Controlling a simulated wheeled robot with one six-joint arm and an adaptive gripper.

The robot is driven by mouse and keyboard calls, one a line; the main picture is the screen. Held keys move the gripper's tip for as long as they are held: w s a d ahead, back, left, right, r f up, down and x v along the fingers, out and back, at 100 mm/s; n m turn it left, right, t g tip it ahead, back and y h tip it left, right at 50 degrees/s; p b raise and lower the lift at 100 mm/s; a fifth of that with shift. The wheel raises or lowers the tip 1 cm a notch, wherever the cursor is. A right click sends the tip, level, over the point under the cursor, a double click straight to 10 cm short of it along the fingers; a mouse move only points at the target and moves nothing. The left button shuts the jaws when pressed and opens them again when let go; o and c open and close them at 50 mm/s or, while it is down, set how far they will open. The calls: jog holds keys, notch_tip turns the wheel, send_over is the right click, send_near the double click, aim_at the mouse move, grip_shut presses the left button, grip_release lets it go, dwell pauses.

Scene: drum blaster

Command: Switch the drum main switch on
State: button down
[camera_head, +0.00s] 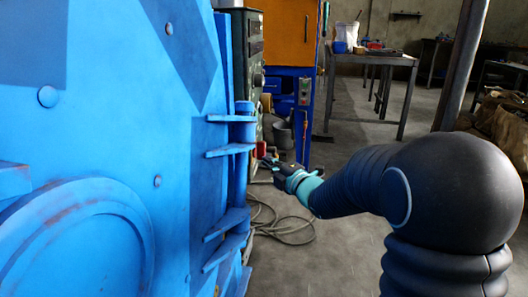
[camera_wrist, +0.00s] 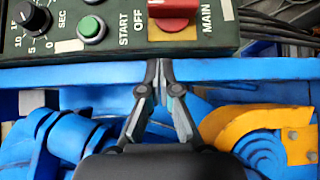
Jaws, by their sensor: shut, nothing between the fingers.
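The main switch is a red knob (camera_wrist: 172,12) on a yellow plate (camera_wrist: 171,32), labelled MAIN, at the top of the wrist view. In the head view a red part (camera_head: 261,149) shows at the edge of the control box, just beyond my gripper. My gripper (camera_wrist: 160,64) is shut and empty. In the wrist view its fingertips lie below the switch in the picture, over the blue edge under the panel. I cannot tell whether they touch that edge. In the head view my gripper (camera_head: 266,160) is partly hidden by its own wrist.
The large blue drum machine (camera_head: 110,120) fills the left of the head view. Cables (camera_head: 285,225) lie on the floor. A metal table (camera_head: 375,60) stands farther back.

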aim_at(264, 150)
jog(key=w, duration=0.2)
jog(key=w+a, duration=0.1)
jog(key=w, duration=0.3)
jog(key=shift+w+a, duration=0.15)
jog(key=shift+a, duration=0.25)
jog(key=shift+w+d, duration=0.1)
jog(key=shift+w, duration=0.55)
jog(key=shift+r+p, duration=0.15)
jog(key=shift+p, duration=0.4)
